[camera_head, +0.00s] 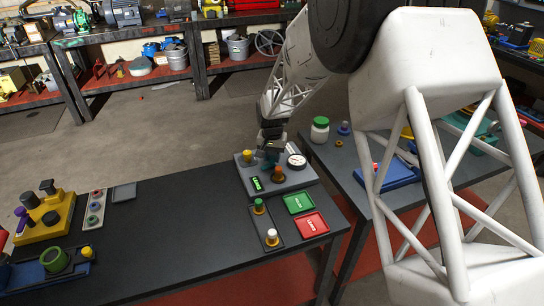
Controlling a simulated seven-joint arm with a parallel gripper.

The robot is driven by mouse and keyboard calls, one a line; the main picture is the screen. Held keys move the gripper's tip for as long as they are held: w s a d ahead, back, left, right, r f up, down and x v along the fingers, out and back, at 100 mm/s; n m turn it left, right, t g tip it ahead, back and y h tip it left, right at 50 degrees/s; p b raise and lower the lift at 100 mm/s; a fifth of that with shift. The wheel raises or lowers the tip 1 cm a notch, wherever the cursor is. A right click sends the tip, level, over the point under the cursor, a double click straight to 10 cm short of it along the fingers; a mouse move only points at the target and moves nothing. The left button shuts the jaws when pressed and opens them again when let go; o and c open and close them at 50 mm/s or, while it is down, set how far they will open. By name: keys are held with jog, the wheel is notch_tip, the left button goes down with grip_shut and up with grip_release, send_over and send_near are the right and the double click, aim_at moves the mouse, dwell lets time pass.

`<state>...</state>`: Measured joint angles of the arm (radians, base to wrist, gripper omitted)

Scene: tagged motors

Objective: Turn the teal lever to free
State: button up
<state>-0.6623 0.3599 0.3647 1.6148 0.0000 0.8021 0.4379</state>
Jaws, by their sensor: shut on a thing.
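A grey device (285,184) sits near the right end of the dark bench. It carries a yellow knob, a green-lit display (257,183), an orange knob (279,172) and a round white gauge (297,161). The teal lever (268,157) shows only as a small teal patch at the back of the device, mostly hidden by my gripper. My gripper (271,150) reaches down from behind onto the device and is shut on the lever. The lever's exact angle and any marking for free are too small to tell.
In front of the device are a dark tray (262,224) with two capped pieces, a green tray (298,203) and a red tray (310,225). Yellow and blue assemblies stand at the bench's left. Another bench is at right, partly behind my arm. The bench middle is clear.

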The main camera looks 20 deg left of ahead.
aim_at(272, 157)
jog(key=shift+m, duration=1.3)
jog(key=o, duration=0.9)
jog(key=shift+r, duration=3.9)
